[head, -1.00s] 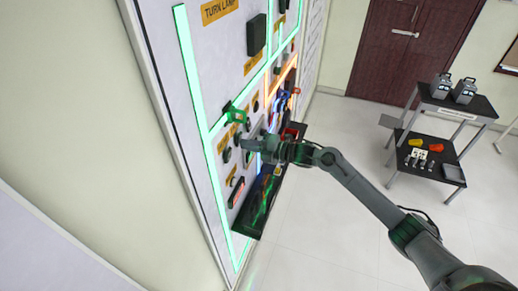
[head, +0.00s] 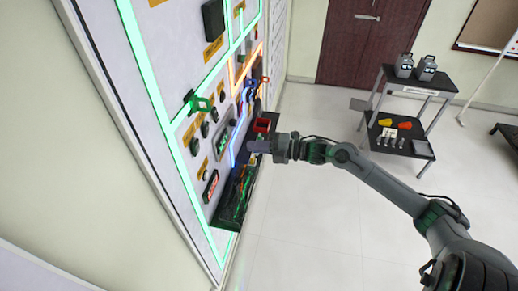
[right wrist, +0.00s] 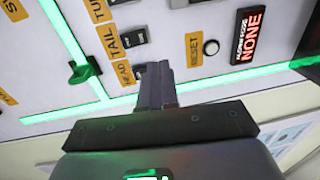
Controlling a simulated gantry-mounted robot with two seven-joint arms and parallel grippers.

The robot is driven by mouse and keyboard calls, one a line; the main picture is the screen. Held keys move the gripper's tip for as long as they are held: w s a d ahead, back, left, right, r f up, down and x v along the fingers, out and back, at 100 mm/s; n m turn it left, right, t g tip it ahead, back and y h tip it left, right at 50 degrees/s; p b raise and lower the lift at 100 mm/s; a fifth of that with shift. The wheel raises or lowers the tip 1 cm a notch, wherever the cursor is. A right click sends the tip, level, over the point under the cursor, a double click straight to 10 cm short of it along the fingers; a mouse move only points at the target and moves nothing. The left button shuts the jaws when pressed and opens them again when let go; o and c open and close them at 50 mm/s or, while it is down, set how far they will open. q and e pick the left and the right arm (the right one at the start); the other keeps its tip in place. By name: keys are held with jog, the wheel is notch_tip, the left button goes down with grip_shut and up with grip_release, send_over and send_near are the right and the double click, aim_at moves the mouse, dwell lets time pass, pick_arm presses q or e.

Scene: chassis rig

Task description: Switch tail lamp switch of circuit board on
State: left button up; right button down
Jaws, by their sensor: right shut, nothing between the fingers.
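The circuit board (head: 165,75) is a tall pale panel with glowing green strips, on the left in the head view. In the right wrist view, the tail lamp switch (right wrist: 134,40) is a small black rocker beside the yellow TAIL label (right wrist: 112,42). I cannot tell its on or off position. My right gripper (head: 256,146) is shut and empty, and appears off the panel face. In the right wrist view its fingers (right wrist: 156,80) point up the picture, below the tail switch, partly covering the switch beside the HEAD label (right wrist: 124,73). My left gripper is not in view.
A green handle (right wrist: 83,71) sticks out from the board near the switches. A round reset button (right wrist: 211,47) and a display reading NONE (right wrist: 248,36) are to the right. A dark tray (head: 233,197) juts from the board's lower edge.

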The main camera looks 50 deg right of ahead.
jog(key=shift+s+d, duration=0.15)
jog(key=shift+s, duration=0.25)
